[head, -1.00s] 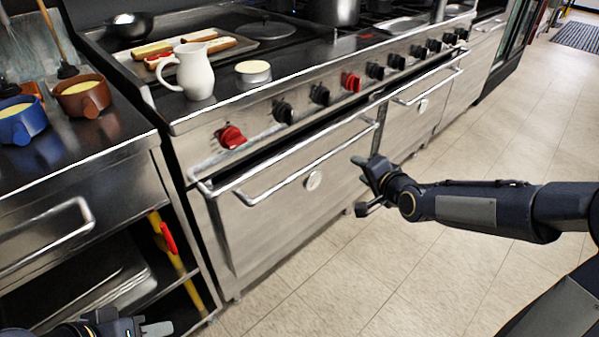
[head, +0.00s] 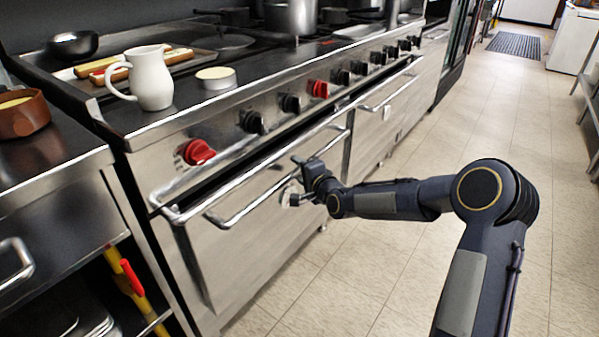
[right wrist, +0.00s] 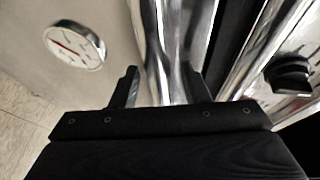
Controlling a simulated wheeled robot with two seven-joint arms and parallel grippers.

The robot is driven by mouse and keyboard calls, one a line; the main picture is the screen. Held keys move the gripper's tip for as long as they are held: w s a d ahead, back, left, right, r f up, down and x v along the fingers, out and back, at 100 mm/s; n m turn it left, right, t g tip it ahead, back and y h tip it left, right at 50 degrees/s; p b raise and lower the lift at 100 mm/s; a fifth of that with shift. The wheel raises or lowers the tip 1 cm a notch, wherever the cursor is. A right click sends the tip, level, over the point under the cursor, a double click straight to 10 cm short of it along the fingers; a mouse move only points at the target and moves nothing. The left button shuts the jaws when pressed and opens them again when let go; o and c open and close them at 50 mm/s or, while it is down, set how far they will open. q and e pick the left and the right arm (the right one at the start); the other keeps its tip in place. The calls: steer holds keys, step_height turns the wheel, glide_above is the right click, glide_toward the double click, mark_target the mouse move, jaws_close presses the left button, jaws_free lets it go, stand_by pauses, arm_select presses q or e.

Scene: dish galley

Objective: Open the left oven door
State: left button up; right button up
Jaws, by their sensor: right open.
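The left oven door (head: 250,256) is a steel panel below the range's knobs and looks shut. Its bar handle (head: 241,212) runs along the top of the door, and a round dial sits on its face. My right gripper (head: 293,181) is at the handle, towards the door's right part. In the right wrist view the open fingers (right wrist: 160,88) stand on either side of the shiny handle bar (right wrist: 162,45). Whether they touch it cannot be told. The dial (right wrist: 75,45) shows at the left there. My left gripper is out of view.
A front rail (head: 180,184) runs beneath the red and black knobs. A white jug (head: 151,80) and a round tin (head: 216,78) stand on the range top. A counter (head: 62,165) with shelves adjoins at left. The tiled floor (head: 400,265) before the range is clear.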

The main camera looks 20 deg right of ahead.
jaws_close()
steer(key=shift+d, duration=0.1)
stand_by(0.3)
